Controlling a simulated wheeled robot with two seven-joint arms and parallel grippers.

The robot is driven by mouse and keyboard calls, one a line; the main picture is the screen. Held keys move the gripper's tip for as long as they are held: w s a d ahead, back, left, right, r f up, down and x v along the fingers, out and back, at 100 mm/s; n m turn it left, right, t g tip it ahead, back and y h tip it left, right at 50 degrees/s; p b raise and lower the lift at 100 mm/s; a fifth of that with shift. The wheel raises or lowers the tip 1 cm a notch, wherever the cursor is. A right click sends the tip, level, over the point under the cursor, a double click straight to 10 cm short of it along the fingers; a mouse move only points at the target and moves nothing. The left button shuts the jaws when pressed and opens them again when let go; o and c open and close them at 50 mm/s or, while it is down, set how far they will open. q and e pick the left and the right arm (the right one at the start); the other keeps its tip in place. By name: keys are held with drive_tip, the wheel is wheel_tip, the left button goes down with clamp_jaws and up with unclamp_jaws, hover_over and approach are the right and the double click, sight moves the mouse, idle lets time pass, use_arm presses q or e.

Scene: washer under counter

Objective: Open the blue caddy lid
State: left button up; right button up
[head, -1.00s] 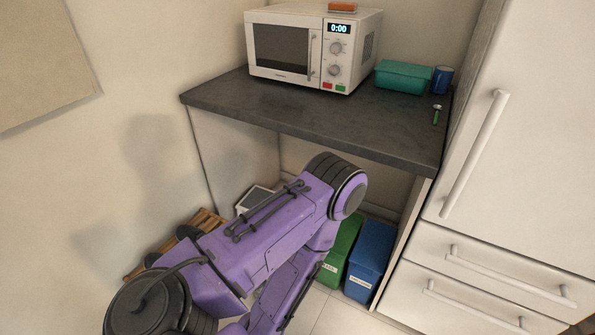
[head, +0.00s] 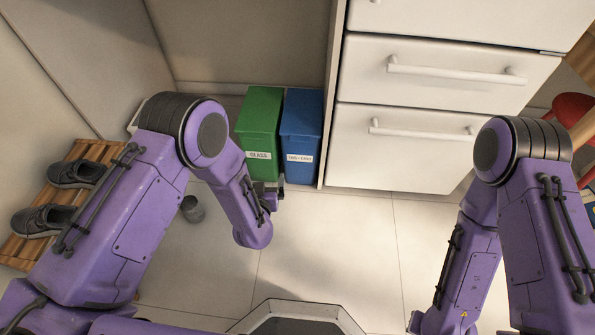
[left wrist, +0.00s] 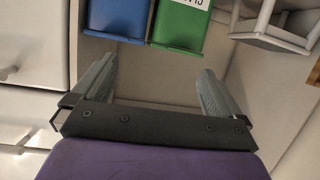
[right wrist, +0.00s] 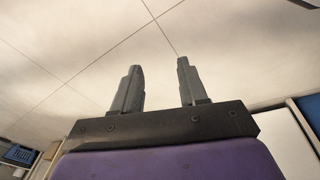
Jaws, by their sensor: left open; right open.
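The blue caddy (head: 300,150) stands on the floor under the counter against the white cabinet, with its lid (head: 302,112) down. A green caddy (head: 259,135) labelled GLASS stands beside it on the left. My left gripper (head: 272,196) is low in front of the two caddies, partly hidden by its own wrist. In the left wrist view it is open and empty (left wrist: 157,72), with the blue caddy (left wrist: 118,18) and the green caddy (left wrist: 181,22) beyond its fingers.
White drawers (head: 405,145) with bar handles stand right of the blue caddy. A wooden rack (head: 50,205) with dark shoes is at the left. A small grey cup (head: 193,209) is on the floor. The tiled floor (head: 330,240) in front is mostly clear.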

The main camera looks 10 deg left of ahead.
use_arm(q)
drive_tip(key=w+d+f+m+t+h+b, duration=0.1)
drive_tip(key=w+d+f+t+b, duration=0.3)
drive_tip(key=w+d+b, duration=0.35)
drive_tip(key=b, duration=0.3)
approach(300, 136)
drive_tip(key=w, duration=0.1)
drive_tip(key=w+b, duration=0.2)
drive_tip(key=w, duration=0.3)
drive_tip(key=shift+r, duration=0.1)
use_arm(e)
drive_tip(key=s+d+f+n+g, duration=0.1)
drive_tip(key=f, duration=0.6)
drive_tip(key=s+d+f+n+g, duration=0.1)
drive_tip(key=s+f+n, duration=0.1)
drive_tip(key=f, duration=0.6)
drive_tip(key=shift+d+f+n+g, duration=0.2)
drive_tip(key=shift+d+n+g, duration=0.1)
